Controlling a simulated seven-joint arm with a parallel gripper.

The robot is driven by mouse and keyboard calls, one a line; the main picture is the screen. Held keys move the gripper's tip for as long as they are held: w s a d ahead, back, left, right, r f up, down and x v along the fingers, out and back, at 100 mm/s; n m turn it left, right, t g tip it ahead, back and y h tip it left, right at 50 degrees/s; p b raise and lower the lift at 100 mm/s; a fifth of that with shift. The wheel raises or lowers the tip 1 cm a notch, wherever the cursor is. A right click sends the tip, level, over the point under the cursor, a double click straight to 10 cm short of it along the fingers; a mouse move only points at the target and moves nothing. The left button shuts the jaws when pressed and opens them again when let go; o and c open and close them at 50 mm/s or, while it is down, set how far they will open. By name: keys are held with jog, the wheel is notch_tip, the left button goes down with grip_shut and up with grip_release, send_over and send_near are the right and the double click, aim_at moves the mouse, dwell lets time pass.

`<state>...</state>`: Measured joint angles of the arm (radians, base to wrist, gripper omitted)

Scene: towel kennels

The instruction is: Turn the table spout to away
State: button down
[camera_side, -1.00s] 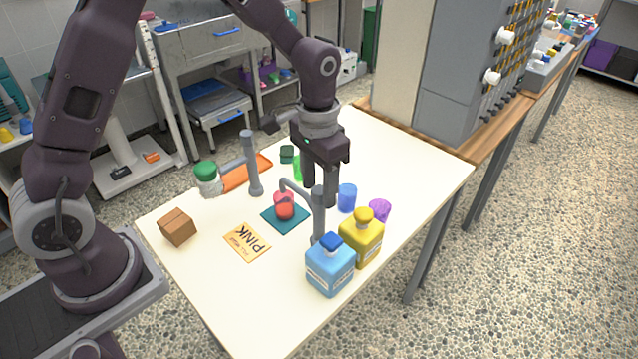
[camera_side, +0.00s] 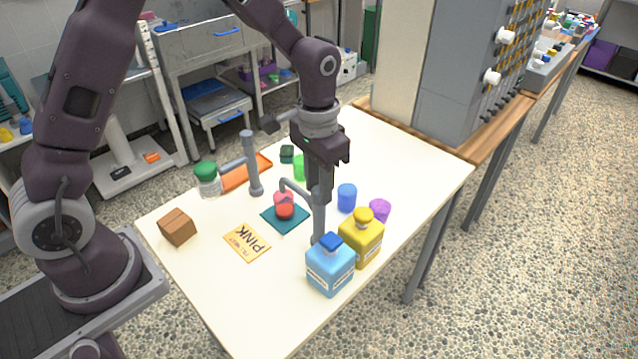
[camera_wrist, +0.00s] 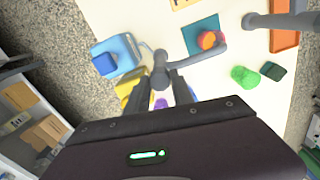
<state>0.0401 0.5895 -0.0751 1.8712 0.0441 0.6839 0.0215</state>
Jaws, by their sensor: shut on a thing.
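A grey table spout (camera_side: 318,228) stands upright near the table's right-hand middle. Its bent arm points left, with its end over a red cup (camera_side: 284,207) on a teal mat (camera_side: 294,226). My gripper (camera_side: 319,190) points down at this spout's post, shut on its upper part. In the wrist view, the fingers (camera_wrist: 163,80) flank the spout post (camera_wrist: 160,62), and its arm reaches right to the red cup (camera_wrist: 210,41). A second grey spout (camera_side: 252,165) stands farther back, its arm pointing left toward a green-lidded jar (camera_side: 207,180).
A blue bottle (camera_side: 330,268) and a yellow bottle (camera_side: 361,240) stand close to the spout's base. A blue cup (camera_side: 347,197) and a purple cup (camera_side: 379,210) are right of it. A "PINK" card (camera_side: 247,243) and brown box (camera_side: 177,227) lie left. The front table is clear.

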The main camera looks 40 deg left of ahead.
jog(key=shift+r+n, duration=0.1)
jog(key=shift+n, duration=0.2)
dwell(0.6)
jog(key=n, duration=0.3)
jog(key=shift+n, duration=0.4)
jog(key=n, duration=0.4)
jog(key=shift+n, duration=0.3)
jog(key=n, duration=0.4)
jog(key=shift+n, duration=2.4)
jog(key=c, duration=1.1)
grip_release()
